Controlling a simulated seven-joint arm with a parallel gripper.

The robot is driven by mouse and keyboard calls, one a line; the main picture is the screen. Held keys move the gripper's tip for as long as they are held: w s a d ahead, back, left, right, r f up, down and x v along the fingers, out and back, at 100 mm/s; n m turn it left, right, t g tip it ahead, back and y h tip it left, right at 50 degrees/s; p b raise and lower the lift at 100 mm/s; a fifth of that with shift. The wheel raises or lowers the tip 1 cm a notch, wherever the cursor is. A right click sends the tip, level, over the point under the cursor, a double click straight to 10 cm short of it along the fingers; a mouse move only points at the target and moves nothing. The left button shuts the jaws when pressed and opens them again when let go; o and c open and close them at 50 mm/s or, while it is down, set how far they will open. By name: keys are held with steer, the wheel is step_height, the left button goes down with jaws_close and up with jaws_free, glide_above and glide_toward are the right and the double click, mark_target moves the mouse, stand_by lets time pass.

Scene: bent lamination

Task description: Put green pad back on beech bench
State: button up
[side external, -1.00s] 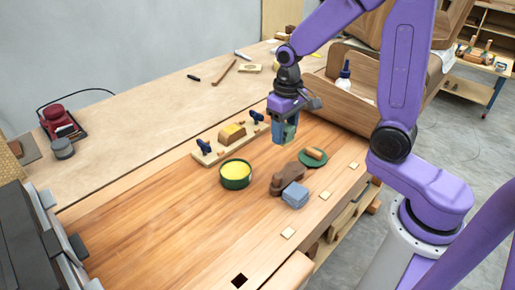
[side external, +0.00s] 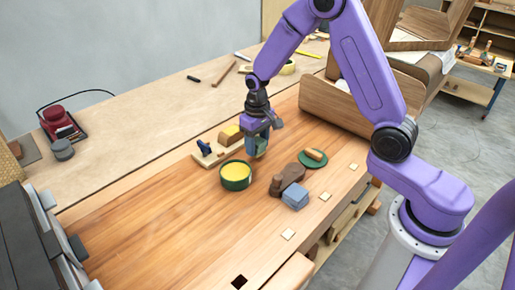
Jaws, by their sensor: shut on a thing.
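My gripper (side external: 258,140) is shut on a small greenish block, the green pad (side external: 261,150), held between the fingers. It is just above and behind the right rim of a green round tub with a yellow inside (side external: 236,172). Much of the pad is hidden by the fingers, and I cannot tell whether it touches the bench. The beech bench top (side external: 170,220) spreads below, reddish-brown and planked.
To the right are a brown lumpy object (side external: 284,180), a blue-grey block (side external: 295,198) and a green disc (side external: 308,164) bearing a wooden piece. The bench's left front is clear.

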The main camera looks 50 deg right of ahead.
steer(key=shift+f, duration=1.05)
steer(key=shift+f, duration=0.15)
steer(key=o, duration=1)
